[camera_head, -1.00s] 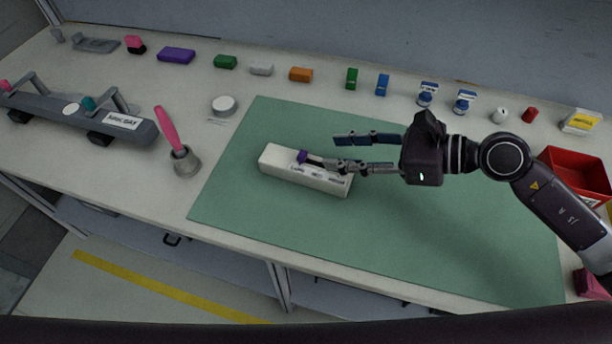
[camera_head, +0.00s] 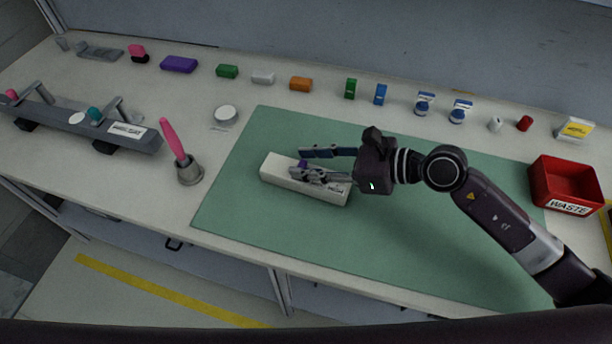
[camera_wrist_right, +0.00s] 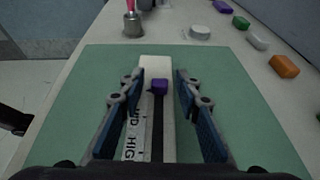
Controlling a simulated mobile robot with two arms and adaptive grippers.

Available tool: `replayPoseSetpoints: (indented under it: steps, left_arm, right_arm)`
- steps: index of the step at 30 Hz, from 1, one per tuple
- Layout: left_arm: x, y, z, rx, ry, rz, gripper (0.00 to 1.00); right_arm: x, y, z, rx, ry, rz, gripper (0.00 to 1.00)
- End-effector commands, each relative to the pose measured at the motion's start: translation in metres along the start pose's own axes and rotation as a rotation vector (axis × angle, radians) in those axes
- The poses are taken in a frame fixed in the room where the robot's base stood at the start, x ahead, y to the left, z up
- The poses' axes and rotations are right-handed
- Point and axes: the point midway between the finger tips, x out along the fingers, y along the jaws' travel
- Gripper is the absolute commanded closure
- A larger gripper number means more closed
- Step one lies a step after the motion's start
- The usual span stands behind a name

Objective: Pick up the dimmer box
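The dimmer box (camera_head: 283,172) is a long white block with a slider slot, a small purple knob and printed labels, one reading HIGH. It lies on the green mat (camera_head: 235,200) and also shows in the right wrist view (camera_wrist_right: 156,66). My right gripper (camera_head: 306,163) is open, its blue-padded fingers pointing left along the box. In the right wrist view its fingers (camera_wrist_right: 160,76) lie on either side of the box, with the purple knob (camera_wrist_right: 159,86) between them. I cannot tell whether they touch it. The right part of the box is partly hidden by the gripper. My left gripper is not in view.
A grey holder (camera_head: 189,172) with a pink-handled tool and a round white puck (camera_head: 226,115) stand left of the mat. A grey rail fixture (camera_head: 75,122) is farther left. Several small coloured blocks line the back. A red waste bin (camera_head: 567,186) is at the right.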

Motion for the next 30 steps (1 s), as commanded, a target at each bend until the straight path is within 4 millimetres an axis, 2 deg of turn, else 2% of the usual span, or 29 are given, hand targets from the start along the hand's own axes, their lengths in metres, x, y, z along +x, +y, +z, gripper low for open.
replayPoseSetpoints:
  steps: [1, 7, 8, 22, 26, 30]
  left_arm:
    - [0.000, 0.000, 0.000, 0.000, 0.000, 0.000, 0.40]
    - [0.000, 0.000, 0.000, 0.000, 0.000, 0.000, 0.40]
    - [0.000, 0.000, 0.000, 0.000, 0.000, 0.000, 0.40]
    - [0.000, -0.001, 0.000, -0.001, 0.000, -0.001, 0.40]
    - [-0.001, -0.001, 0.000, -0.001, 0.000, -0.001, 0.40]
    - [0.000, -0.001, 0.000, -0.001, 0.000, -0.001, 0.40]
  right_arm:
    - [0.000, 0.000, 0.000, 0.000, 0.000, 0.000, 0.77]
    - [0.000, 0.000, 0.000, 0.000, 0.000, 0.000, 0.99]
    - [0.000, 0.000, 0.000, 0.000, 0.000, 0.000, 1.00]
    - [-0.003, 0.000, 0.006, -0.002, -0.002, 0.000, 1.00]
    - [-0.008, 0.000, 0.019, -0.004, -0.003, 0.000, 1.00]
    - [-0.018, -0.001, 0.045, -0.008, -0.004, -0.002, 1.00]
